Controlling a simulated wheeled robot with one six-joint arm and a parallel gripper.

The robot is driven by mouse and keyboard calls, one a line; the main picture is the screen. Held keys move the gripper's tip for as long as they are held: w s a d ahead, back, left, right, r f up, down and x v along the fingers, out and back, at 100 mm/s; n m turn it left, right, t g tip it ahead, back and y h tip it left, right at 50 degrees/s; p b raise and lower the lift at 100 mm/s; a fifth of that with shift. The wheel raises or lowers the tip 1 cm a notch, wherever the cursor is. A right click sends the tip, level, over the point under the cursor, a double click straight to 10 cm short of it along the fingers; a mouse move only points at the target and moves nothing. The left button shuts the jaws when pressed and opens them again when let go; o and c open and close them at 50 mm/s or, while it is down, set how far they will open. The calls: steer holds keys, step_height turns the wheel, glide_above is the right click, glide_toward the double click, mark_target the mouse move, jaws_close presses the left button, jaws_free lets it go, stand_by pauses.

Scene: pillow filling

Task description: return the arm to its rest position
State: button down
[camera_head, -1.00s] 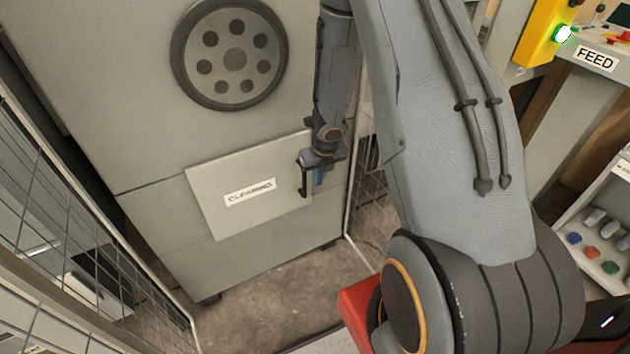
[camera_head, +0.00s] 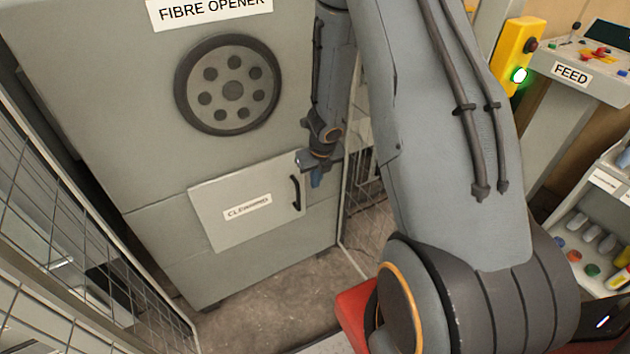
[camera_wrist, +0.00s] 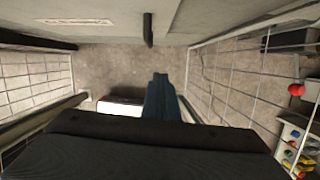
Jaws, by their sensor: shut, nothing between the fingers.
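My arm (camera_head: 425,140) reaches up and away, in front of the grey fibre opener. My gripper (camera_head: 316,178) hangs at the right edge of the cleaning door, just right of its dark handle (camera_head: 296,192), and looks apart from it. The gripper is shut and holds nothing. In the wrist view, its blue-grey fingers (camera_wrist: 161,98) are together over the floor, with the dark handle (camera_wrist: 148,30) beyond them. The cleaning door (camera_head: 230,228) lies flat against the machine and looks closed.
A mesh fence (camera_head: 75,240) stands at the left and another (camera_head: 362,200) right of the machine. The FEED console (camera_head: 580,78), a yellow post with a green light (camera_head: 515,50) and a rack of tools (camera_head: 595,240) stand at the right. The floor (camera_head: 280,315) before the machine is bare.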

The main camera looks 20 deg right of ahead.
steer(key=shift+s+r, duration=0.15)
steer(key=shift+r, duration=0.35)
steer(key=s+a+r+m+h+b, duration=0.1)
steer(key=s+r+m, duration=0.2)
steer(key=r+m, duration=0.5)
steer(key=s+a+r+m+h, duration=0.15)
steer(key=r+m, duration=0.35)
steer(key=m, duration=0.5)
steer(key=s+a+r+m, duration=0.2)
steer(key=s+m, duration=0.2)
steer(key=m, duration=0.2)
steer(key=s+a+r+m+g+y, duration=0.1)
steer(key=s+a+r+m, duration=0.1)
steer(key=s+m, duration=0.3)
steer(key=s+a+r+m+y+b, duration=0.1)
steer(key=s+a+r+m, duration=0.1)
steer(key=m, duration=0.4)
steer(key=s+a, duration=0.1)
steer(key=s, duration=0.1)
steer(key=shift+s+a+m, duration=0.3)
steer(key=shift+a+m, duration=0.1)
steer(key=shift+a+y, duration=0.1)
steer(key=shift+y, duration=0.15)
